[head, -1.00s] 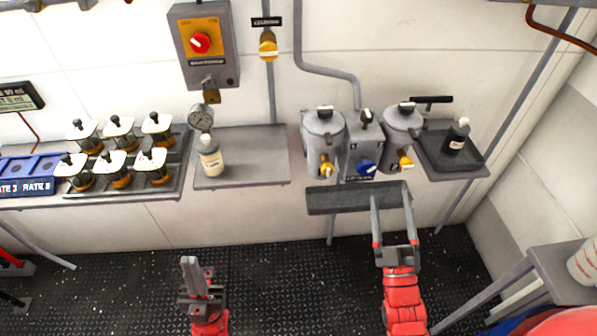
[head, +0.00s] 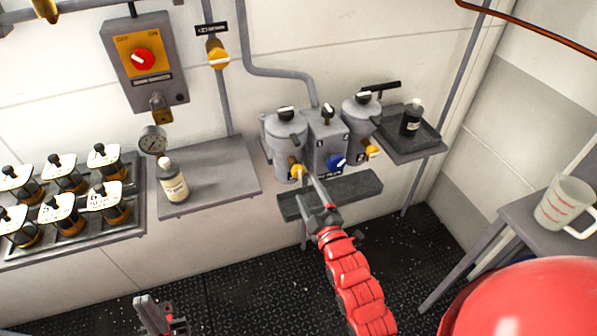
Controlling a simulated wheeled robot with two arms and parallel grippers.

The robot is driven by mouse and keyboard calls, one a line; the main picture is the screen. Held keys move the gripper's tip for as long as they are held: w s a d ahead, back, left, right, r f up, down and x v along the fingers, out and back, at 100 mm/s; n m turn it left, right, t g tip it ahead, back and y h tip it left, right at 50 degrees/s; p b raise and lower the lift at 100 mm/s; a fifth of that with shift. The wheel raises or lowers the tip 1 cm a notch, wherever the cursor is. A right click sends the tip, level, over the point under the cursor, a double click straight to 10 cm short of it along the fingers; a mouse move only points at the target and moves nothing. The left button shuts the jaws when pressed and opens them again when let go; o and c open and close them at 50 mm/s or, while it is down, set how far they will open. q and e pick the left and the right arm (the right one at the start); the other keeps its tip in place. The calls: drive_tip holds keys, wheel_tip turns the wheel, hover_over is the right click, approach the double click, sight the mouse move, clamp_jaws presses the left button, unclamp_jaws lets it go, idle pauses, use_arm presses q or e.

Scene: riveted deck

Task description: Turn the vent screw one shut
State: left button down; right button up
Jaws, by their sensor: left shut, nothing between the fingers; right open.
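The left grey canister (head: 287,138) has a yellow knob (head: 297,170) low on its front and a black-and-white knob (head: 286,113) on its lid. No legible label shows which is vent screw one. My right gripper (head: 307,180) is open, its fingertips close to the left canister's yellow knob; I cannot tell whether they touch it. Its fingers overlap in this view. The right canister (head: 360,116) has a similar yellow knob (head: 372,152). My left gripper (head: 146,302) is shut and empty, low over the floor.
A grey tray (head: 352,193) lies under the canisters. A shelf (head: 225,170) at left holds a pale bottle (head: 172,182). A dark bottle (head: 411,118) stands on a tray at right. A mug (head: 565,205) sits on the side table. The floor between my arms is clear.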

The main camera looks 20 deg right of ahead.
sight(300, 175)
drive_tip(key=w+p, duration=0.1)
drive_tip(key=w, duration=0.6)
drive_tip(key=shift+w+a, duration=0.15)
drive_tip(key=shift+w, duration=0.25)
clamp_jaws()
